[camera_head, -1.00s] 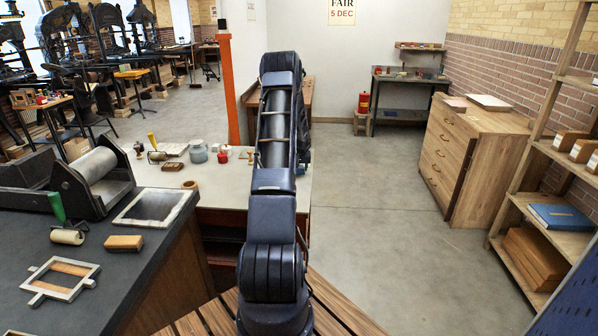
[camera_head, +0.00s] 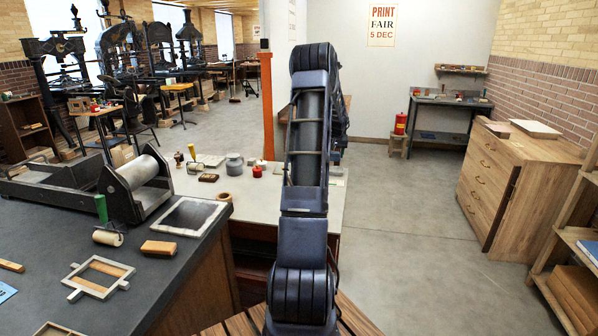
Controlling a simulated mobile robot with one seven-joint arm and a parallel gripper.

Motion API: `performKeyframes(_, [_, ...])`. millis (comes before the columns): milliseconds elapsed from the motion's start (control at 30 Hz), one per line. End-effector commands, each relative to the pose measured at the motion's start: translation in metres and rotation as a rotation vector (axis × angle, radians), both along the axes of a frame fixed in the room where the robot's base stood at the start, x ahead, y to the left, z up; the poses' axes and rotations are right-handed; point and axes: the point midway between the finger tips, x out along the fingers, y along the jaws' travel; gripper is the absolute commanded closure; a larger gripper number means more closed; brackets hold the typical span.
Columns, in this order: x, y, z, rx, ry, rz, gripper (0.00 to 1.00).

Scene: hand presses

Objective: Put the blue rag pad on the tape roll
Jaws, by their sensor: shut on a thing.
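A small tan ring-shaped roll (camera_head: 224,197), which looks like the tape roll, stands at the near left edge of the pale table (camera_head: 255,205). My arm reaches forward over that table, and its end with my gripper is hidden behind my own arm links. I cannot make out the blue rag pad. A blue flat piece (camera_head: 5,292) is cut off by the left picture edge on the dark counter, and I cannot tell what it is.
The dark counter (camera_head: 165,275) at left holds a roller press (camera_head: 140,185), a hand roller (camera_head: 108,237), a tan block (camera_head: 158,248) and a wooden frame (camera_head: 97,277). A grey jar (camera_head: 235,165) and red pot (camera_head: 257,171) stand behind the roll. Floor at right is clear.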

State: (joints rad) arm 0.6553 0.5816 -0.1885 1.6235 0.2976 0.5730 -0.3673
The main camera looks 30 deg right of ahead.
Motion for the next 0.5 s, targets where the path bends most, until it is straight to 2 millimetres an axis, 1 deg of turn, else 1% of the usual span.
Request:
performKeyframes(67, [0.001, 0.001, 0.002, 0.000, 0.000, 0.001, 0.66])
performKeyframes(167, [0.007, 0.008, 0.003, 0.000, 0.000, 0.013, 0.66])
performKeyframes(267, [0.022, 0.025, 0.004, 0.000, 0.000, 0.040, 0.66])
performKeyframes(367, [0.045, 0.053, 0.007, 0.000, 0.000, 0.084, 0.66])
performKeyframes(467, [0.071, 0.089, 0.009, 0.001, -0.001, 0.137, 0.66])
performKeyframes(500, [0.081, 0.104, 0.011, 0.001, -0.001, 0.158, 0.66])
